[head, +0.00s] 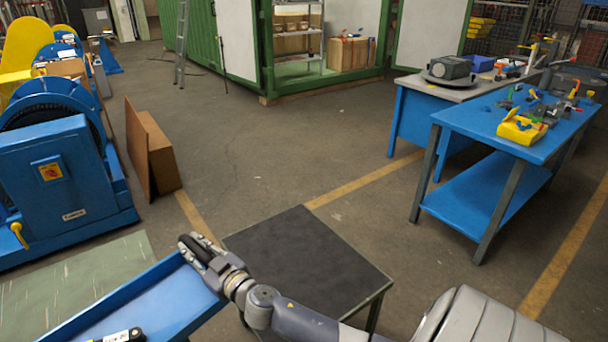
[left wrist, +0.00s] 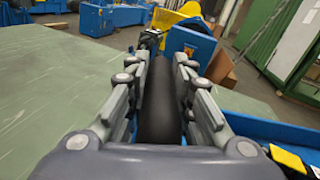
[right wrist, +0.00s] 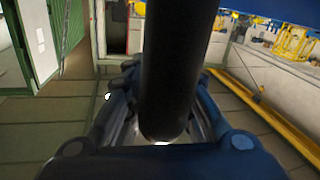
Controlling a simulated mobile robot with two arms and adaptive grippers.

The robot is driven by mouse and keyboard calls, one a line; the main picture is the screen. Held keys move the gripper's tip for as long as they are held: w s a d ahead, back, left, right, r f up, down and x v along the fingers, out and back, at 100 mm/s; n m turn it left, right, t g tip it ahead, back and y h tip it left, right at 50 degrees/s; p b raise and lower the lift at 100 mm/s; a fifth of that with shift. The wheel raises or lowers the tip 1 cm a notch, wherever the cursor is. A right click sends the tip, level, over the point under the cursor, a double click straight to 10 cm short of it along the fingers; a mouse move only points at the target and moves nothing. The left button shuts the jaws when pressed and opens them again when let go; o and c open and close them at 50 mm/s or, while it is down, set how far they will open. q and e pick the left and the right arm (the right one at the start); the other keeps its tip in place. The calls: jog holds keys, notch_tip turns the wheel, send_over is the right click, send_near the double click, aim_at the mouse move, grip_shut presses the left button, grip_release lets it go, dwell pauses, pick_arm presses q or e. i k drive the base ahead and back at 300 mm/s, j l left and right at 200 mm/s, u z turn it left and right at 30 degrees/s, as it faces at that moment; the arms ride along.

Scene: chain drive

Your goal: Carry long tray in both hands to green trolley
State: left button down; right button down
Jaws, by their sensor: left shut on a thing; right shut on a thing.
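The long blue tray (head: 165,296) reaches in from the bottom left of the head view, over a greenish scratched surface (head: 85,275). My right gripper (head: 196,250) is shut on the dark handle at the tray's far end; that handle fills the middle of the right wrist view (right wrist: 178,65). My left gripper (left wrist: 160,70) is shut on another black handle (left wrist: 160,110), seen in the left wrist view with the blue tray wall (left wrist: 270,130) to its right. I cannot identify a green trolley with certainty.
A dark-topped table (head: 305,255) stands just right of the tray. A blue workbench (head: 560,135) with tools is at the right. Blue machines (head: 60,180) and a brown panel (head: 150,150) stand left. The middle floor (head: 270,150) is clear up to a green container (head: 270,70).

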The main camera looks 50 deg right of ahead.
aim_at(300, 260)
jog(key=l+u, duration=0.1)
jog(key=l, duration=0.35)
jog(key=k+l+u, duration=0.1)
jog(key=l, duration=0.3)
jog(key=k+l+u, duration=0.1)
jog(key=l, duration=0.3)
jog(key=k+l+u, duration=0.1)
jog(key=l, duration=0.3)
jog(key=k+l+u, duration=0.1)
jog(key=l, duration=0.3)
jog(key=k+l+u, duration=0.1)
jog(key=l, duration=0.3)
jog(key=k+l, duration=0.25)
jog(key=l+u, duration=0.2)
jog(key=l, duration=0.45)
jog(key=k+l+u, duration=0.15)
jog(key=l, duration=0.45)
jog(key=i+l, duration=0.1)
jog(key=l, duration=0.4)
jog(key=i+l+u, duration=0.1)
jog(key=l, duration=0.35)
